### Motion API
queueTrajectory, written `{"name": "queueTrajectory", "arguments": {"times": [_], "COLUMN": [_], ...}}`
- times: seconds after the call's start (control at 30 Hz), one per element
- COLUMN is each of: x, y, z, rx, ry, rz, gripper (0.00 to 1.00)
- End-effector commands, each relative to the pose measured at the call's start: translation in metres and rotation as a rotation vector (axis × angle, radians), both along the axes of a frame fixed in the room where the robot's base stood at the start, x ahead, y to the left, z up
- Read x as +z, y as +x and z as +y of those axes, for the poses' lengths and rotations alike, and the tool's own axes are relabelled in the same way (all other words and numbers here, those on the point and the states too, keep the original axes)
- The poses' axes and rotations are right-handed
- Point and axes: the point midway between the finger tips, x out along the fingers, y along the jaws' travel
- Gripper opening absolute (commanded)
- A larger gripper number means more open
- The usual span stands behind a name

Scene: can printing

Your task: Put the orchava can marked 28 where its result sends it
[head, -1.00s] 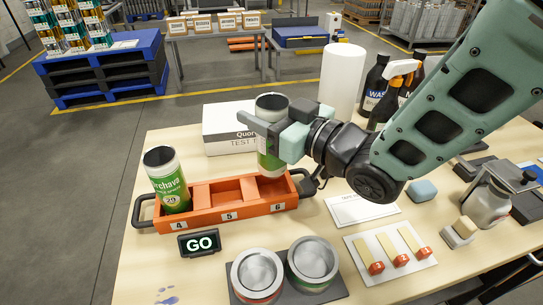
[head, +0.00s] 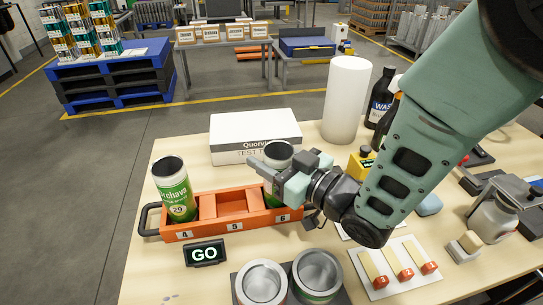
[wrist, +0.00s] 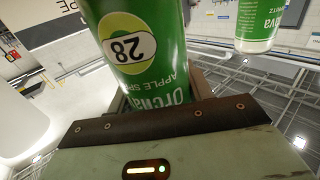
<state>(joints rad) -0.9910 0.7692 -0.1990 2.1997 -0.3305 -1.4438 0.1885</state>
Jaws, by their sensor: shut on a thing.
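The green and white orchava can marked 28 (wrist: 140,45) is between the jaws of my gripper (head: 270,180), which is shut on it. In the head view this can (head: 279,154) stands upright in compartment 6 of the orange tray (head: 184,235); my gripper hides much of its side, and its base is hidden. Another orchava can, marked 29 (head: 176,193), stands in compartment 4, leaning slightly in the picture. It also shows in the wrist view (wrist: 257,25). Compartment 5 is empty. A small black display (head: 205,253) in front of the tray reads GO.
A white test box (head: 250,135) stands behind the tray, with a white cylinder (head: 345,100) to its right. A card with red-tipped strips (head: 397,268) lies to the right, near a clamped bottle (head: 495,220).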

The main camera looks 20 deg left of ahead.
Motion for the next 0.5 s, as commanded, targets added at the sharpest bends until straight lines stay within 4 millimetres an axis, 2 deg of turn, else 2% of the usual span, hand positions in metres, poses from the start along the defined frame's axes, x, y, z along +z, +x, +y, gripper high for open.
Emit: {"name": "queueTrajectory", "arguments": {"times": [0.03,0.07,0.1,0.13,0.5], "x": [-0.0033,-0.0016,-0.0013,-0.0013,0.0042], "y": [0.0001,-0.0001,-0.0001,0.0000,0.0000], "z": [-0.0001,-0.0001,-0.0001,-0.0001,-0.0001], "rx": [0.000,0.000,0.000,0.000,0.000], "ry": [0.000,0.000,-0.001,-0.001,-0.001], "rz": [0.000,0.000,0.000,0.000,0.000], "gripper": [0.27,0.59,0.70,0.73,0.73]}}
